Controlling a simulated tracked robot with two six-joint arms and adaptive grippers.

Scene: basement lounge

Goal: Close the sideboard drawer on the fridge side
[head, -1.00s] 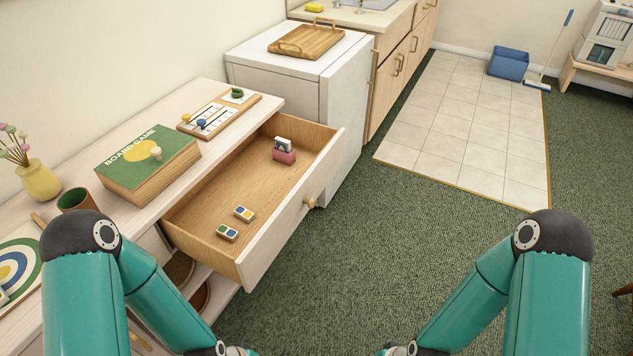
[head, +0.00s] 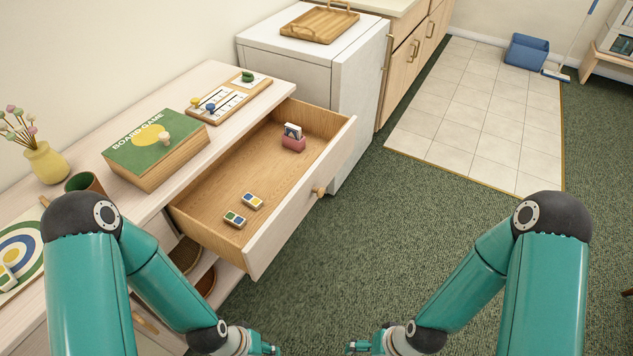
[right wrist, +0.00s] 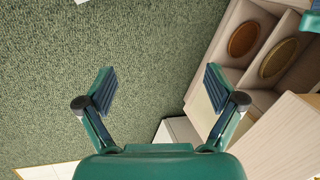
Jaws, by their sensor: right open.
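The sideboard drawer on the fridge side (head: 275,223) is pulled well open, its front out over the carpet. A round wooden knob (head: 319,192) sits on its front. Inside are two small tile blocks (head: 243,209) and a pink holder with cards (head: 293,142). My left gripper (head: 272,348) is low at the bottom edge in the head view, in front of the sideboard; its fingers are too small to read. My right gripper (head: 356,348) is right of it, apart from the drawer. In the right wrist view its fingers (right wrist: 160,92) are spread and empty.
The sideboard top (head: 205,85) carries a board game box (head: 150,140), a scoring board (head: 228,100), a cup (head: 85,182) and a vase (head: 46,162). The white fridge (head: 300,60) stands beyond the drawer. Green carpet (head: 400,220) right of the drawer is clear.

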